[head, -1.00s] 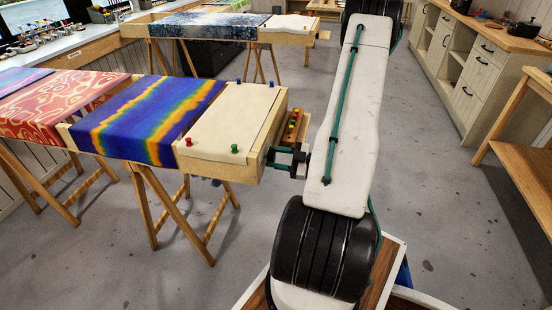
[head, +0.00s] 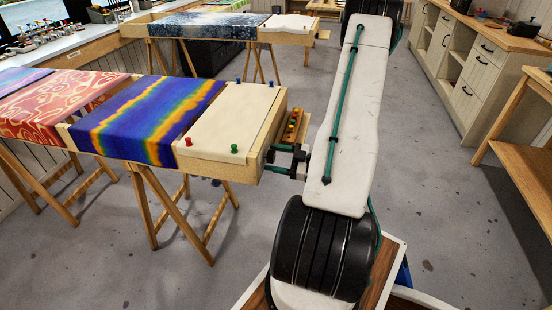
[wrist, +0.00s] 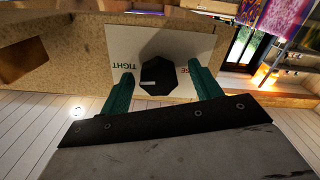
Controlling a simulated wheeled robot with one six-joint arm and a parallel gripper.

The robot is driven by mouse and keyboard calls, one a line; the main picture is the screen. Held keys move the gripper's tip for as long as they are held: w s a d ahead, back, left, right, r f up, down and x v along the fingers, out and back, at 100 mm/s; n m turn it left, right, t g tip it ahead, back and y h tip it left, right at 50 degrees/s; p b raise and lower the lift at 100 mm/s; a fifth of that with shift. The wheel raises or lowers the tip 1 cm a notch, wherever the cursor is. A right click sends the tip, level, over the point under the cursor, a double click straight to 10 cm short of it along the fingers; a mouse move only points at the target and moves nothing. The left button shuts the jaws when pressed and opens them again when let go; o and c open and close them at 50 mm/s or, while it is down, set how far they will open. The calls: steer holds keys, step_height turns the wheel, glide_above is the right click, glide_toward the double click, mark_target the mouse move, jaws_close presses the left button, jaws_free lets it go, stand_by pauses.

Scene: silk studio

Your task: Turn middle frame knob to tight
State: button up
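The middle frame (head: 272,137) is the near wooden frame with blue-and-rainbow silk and a cream cloth. Its black knob (wrist: 158,78) shows in the wrist view on a white plate (wrist: 120,47). My gripper (wrist: 159,72) is open, with one green finger on each side of the knob and a small gap at each. In the head view my gripper (head: 287,160) is at the frame's end.
A small wooden tray (head: 303,124) with coloured pegs sits beside the frame's end, close to my arm. Another silk frame (head: 250,32) stands behind. Wooden cabinets (head: 487,75) and a table (head: 530,165) stand at right, with clear floor between.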

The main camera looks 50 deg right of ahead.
steer(key=shift+d, duration=0.1)
steer(key=shift+s+d, duration=0.15)
steer(key=shift+s, duration=0.2)
steer(key=v, duration=0.7)
stand_by(0.4)
